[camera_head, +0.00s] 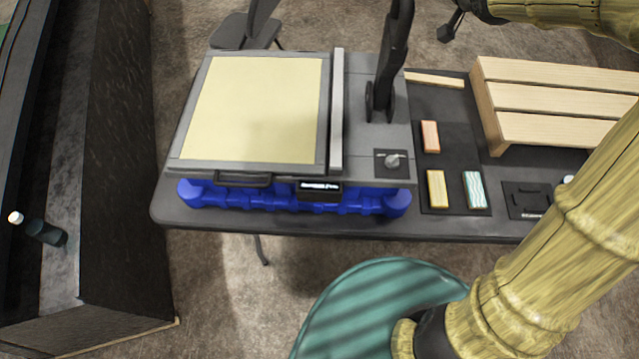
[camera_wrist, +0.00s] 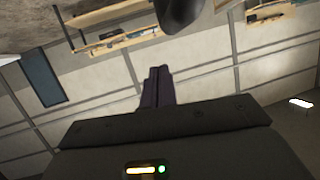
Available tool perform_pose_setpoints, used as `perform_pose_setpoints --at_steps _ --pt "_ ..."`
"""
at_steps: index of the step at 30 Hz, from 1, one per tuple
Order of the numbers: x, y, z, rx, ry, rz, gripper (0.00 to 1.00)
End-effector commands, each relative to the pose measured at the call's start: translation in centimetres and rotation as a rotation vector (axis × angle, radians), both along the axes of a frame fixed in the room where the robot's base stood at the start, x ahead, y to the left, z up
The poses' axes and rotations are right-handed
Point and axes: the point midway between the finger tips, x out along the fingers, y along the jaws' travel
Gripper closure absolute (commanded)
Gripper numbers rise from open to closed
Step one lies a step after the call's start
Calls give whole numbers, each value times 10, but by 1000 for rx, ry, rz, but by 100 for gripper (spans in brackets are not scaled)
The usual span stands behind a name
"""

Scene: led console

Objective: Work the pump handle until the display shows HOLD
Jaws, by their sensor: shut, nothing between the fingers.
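The console (camera_head: 345,160) stands on a dark table, with a blue lower body and a pale yellow top panel. The pump handle (camera_head: 392,60) is a black lever rising steeply from a pivot on the console's right part; its top leaves the head view. The display (camera_head: 319,187) on the front edge shows small white text that I cannot read. My gripper (camera_head: 447,32) is at the top right of the head view, to the right of the handle and apart from it. Its fingers (camera_wrist: 158,72) are shut and empty in the wrist view.
A small knob (camera_head: 392,160) sits on the console's right front. Colored blocks (camera_head: 437,188) lie on a dark mat to the right. A slatted wooden rack (camera_head: 550,100) stands farther right. A green round stool (camera_head: 370,300) is in front. A dark rounded thing (camera_wrist: 180,14) tops the wrist view.

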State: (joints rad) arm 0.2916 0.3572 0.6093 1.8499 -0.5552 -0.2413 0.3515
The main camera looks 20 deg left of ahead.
Motion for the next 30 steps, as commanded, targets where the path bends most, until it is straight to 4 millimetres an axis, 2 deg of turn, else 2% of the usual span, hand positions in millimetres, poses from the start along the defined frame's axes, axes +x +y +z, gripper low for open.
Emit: perform_pose_setpoints --at_steps 8,11,14,17,18,20,21,24,27,30 --pt "-3 -3 -6 -11 15 -8 100" --pt "-15 -14 -28 -55 73 -37 100" --pt "-42 -38 -67 -132 186 -97 100" --pt "-89 -77 -114 -219 350 -181 100" --pt "-112 -94 -133 -251 426 -217 100" --pt "-151 -118 -159 -287 541 -268 100" --pt "-178 -132 -173 -302 617 -299 100" --pt "-242 -156 -202 -314 790 -357 100" --pt "-287 -168 -218 -306 909 -386 100" --pt "-308 -171 -224 -297 965 -398 100"
